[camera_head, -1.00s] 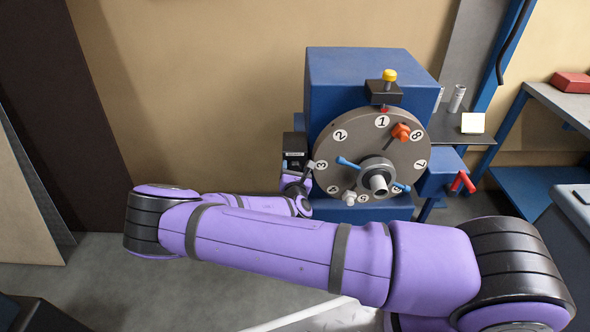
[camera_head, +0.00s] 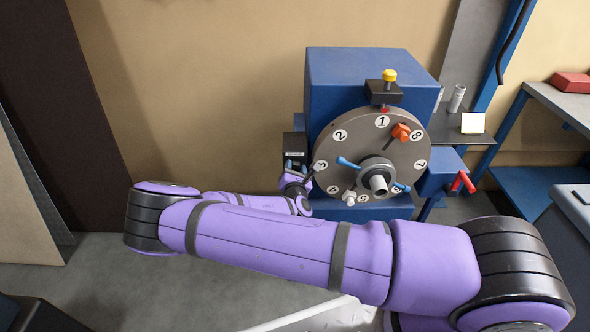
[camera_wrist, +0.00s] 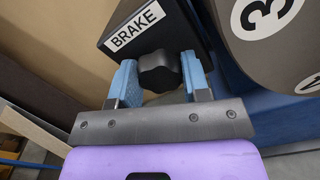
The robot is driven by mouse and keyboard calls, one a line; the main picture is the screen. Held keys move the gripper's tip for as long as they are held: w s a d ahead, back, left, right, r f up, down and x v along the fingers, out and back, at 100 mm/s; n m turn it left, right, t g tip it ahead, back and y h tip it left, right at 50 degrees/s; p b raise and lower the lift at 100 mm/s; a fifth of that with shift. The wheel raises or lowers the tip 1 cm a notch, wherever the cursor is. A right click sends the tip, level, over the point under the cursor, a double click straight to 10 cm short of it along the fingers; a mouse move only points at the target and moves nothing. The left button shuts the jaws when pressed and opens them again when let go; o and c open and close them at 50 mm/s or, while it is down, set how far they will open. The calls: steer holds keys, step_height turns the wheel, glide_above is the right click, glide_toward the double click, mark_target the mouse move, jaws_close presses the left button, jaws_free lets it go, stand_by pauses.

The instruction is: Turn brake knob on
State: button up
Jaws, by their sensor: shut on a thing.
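The black brake knob (camera_wrist: 158,72) is on a dark box (camera_wrist: 165,20) with a white BRAKE label. In the wrist view, my gripper (camera_wrist: 160,66) has its two blue fingers on either side of the knob, shut on it. In the head view, the dark brake box (camera_head: 295,141) is at the left side of the blue machine.
A grey numbered disc (camera_head: 345,140) with colored handles faces me right beside the gripper, on the blue machine (camera_head: 350,75). A blue box with a red handle (camera_head: 463,183) is to the right. A workbench (camera_head: 570,105) stands at far right.

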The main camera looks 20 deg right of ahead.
steer(key=m, duration=0.4)
steer(key=shift+m, duration=0.3)
steer(key=m, duration=1.2)
steer(key=shift+m, duration=0.3)
steer(key=m, duration=0.4)
steer(key=shift+m, duration=0.3)
steer(key=m, duration=0.3)
steer(key=shift+m, duration=0.3)
steer(key=m, duration=0.3)
steer(key=shift+f+m, duration=0.1)
steer(key=shift+m, duration=2.7)
